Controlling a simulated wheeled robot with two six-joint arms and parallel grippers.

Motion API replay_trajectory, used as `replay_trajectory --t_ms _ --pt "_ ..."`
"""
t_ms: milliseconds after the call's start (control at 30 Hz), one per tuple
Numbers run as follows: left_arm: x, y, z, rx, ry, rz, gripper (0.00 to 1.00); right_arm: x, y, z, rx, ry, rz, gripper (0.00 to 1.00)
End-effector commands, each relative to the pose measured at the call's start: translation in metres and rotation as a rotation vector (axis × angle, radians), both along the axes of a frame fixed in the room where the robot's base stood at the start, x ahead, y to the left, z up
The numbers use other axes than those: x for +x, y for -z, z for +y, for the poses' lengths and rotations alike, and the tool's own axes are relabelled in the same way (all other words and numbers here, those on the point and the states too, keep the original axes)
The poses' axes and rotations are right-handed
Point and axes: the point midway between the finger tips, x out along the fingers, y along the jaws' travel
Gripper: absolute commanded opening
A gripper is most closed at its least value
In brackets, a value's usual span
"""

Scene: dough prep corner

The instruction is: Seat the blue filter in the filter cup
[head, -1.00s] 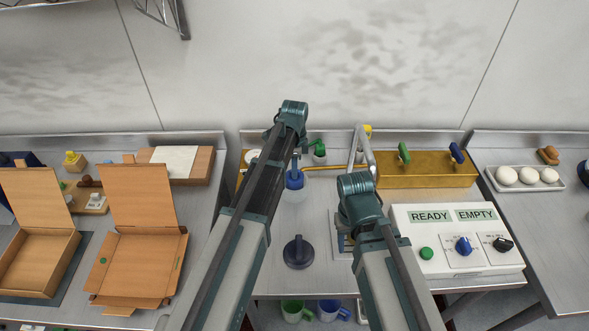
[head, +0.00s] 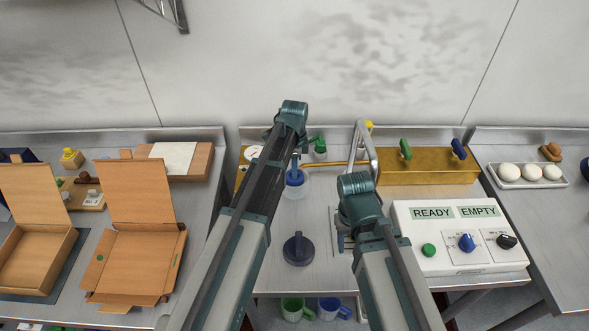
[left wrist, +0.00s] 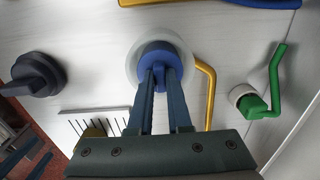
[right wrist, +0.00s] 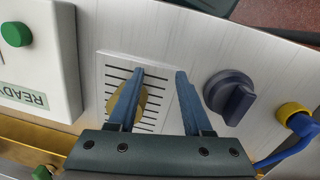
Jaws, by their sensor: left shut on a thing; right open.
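The blue filter (head: 295,178) is a round blue piece with a raised tab. My left gripper (left wrist: 160,74) is shut on this tab, from above. The pale, translucent filter cup (head: 301,189) is directly under it. In the left wrist view the cup's rim (left wrist: 185,52) surrounds the blue filter (left wrist: 151,53); I cannot tell how deep the filter sits. My right gripper (right wrist: 160,74) is open and empty above a slotted drip grate (right wrist: 153,113) with a gold disc (right wrist: 119,107) on it. Its fingers are hidden in the head view.
A dark knobbed lid (head: 298,249) stands in front of the cup. A green-handled valve (left wrist: 253,104) and gold pipe (left wrist: 210,90) are near the cup. The READY/EMPTY control box (head: 458,240) is right. A yellow fitting with a blue lever (right wrist: 292,111) shows in the right wrist view.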

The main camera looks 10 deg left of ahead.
Motion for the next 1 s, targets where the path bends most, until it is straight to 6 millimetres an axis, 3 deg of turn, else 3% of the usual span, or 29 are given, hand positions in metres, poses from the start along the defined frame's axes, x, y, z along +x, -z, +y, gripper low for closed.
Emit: replay_trajectory --t_ms 400,433,600,1000 --pt "0.0 0.0113 0.0 0.0 0.0 0.0 0.0 0.0 0.0113 0.0 0.0 0.0 0.0 0.5" --pt "0.0 0.0103 0.0 0.0 0.0 0.0 0.2 0.0 0.0103 0.0 0.0 0.0 0.0 0.5" --pt "0.0 0.0097 0.0 0.0 0.0 0.0 0.51 0.0 0.0097 0.0 0.0 0.0 0.0 0.5" --pt "0.0 0.0062 0.0 0.0 0.0 0.0 0.52 0.0001 0.0061 -0.0001 -0.001 -0.003 0.0 0.5"
